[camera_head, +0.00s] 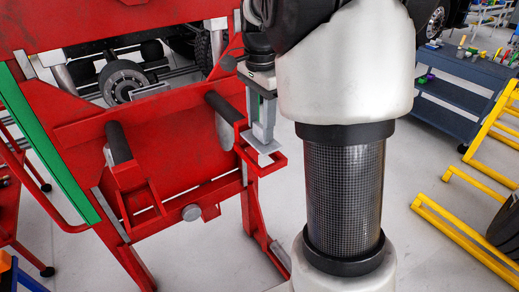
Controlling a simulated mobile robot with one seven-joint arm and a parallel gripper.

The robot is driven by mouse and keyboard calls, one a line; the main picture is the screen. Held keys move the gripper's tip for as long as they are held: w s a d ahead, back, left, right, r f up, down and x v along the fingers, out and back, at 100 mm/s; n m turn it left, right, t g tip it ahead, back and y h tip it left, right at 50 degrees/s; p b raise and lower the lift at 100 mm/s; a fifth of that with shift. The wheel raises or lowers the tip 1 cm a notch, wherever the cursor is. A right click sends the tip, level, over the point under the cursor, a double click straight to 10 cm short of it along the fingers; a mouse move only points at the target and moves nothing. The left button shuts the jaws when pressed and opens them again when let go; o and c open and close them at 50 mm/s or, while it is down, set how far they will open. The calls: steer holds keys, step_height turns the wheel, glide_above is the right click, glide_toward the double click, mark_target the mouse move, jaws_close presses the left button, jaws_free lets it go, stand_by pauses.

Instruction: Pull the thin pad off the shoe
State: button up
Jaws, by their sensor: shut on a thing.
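My gripper (262,88) is near the top centre, pointing down beside the right side of the red stand. It is shut on a grey upright piece (264,120) with a green strip on its side. A flat light grey plate at its foot (264,147) looks like the thin pad. The plate is at a small square red bracket (277,163), which looks like the shoe. I cannot tell whether plate and bracket touch. The fingertips are small and partly hidden by my wrist.
The red stand (176,160) fills the left, with two black padded arms (118,143) jutting forward. A wheel hub (124,80) shows behind it. A yellow frame (455,235) and a dark cart (465,80) with small parts stand at right. The floor between is clear.

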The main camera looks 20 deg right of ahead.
steer(key=shift+w+r+p, duration=0.2)
steer(key=shift+r+p, duration=1.2)
steer(key=shift+r, duration=0.5)
steer(key=shift+s, duration=0.1)
